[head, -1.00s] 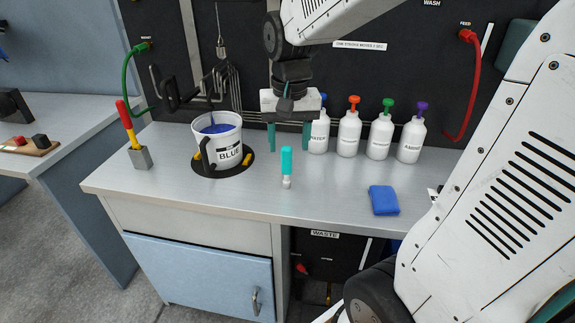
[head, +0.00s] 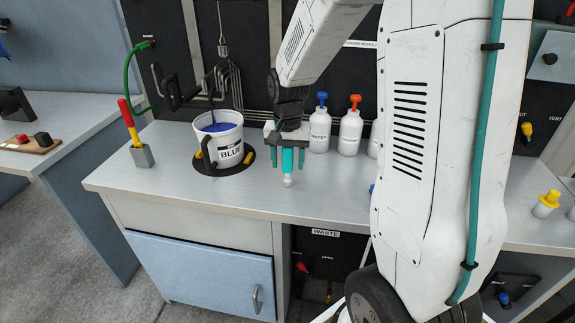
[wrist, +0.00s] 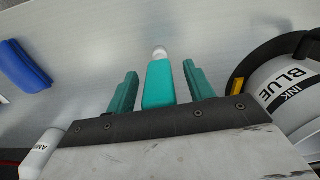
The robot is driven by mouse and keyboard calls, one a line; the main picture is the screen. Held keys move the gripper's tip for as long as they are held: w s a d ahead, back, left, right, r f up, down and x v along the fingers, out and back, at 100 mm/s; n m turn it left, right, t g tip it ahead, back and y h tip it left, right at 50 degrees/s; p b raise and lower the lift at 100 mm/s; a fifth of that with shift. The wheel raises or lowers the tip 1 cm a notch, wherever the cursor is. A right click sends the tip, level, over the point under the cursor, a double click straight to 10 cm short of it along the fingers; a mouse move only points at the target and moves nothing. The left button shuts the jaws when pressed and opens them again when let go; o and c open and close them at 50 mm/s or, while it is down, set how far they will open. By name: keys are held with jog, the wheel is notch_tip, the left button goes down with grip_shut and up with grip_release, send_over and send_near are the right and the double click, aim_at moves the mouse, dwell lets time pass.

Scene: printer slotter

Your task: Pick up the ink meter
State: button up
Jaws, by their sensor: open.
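The ink meter (head: 288,163) is a small teal stick with a pale rounded tip, upright on the metal bench near its front. My gripper (head: 287,162) is open at the meter, with a teal finger on either side of it in the head view. In the wrist view, the meter (wrist: 160,82) lies between the two spread fingers of my gripper (wrist: 160,90), with a gap on each side. Its pale tip points away from the palm. Whether a finger touches it cannot be told in the head view.
The blue ink bucket (head: 218,145) stands left of my gripper, close beside it in the wrist view (wrist: 291,85). White bottles (head: 319,131) stand behind to the right. A scraper in a holder (head: 141,154) stands at the left.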

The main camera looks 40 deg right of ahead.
jog(key=shift+f, duration=0.2)
jog(key=c, duration=1.1)
jog(key=shift+r, duration=0.15)
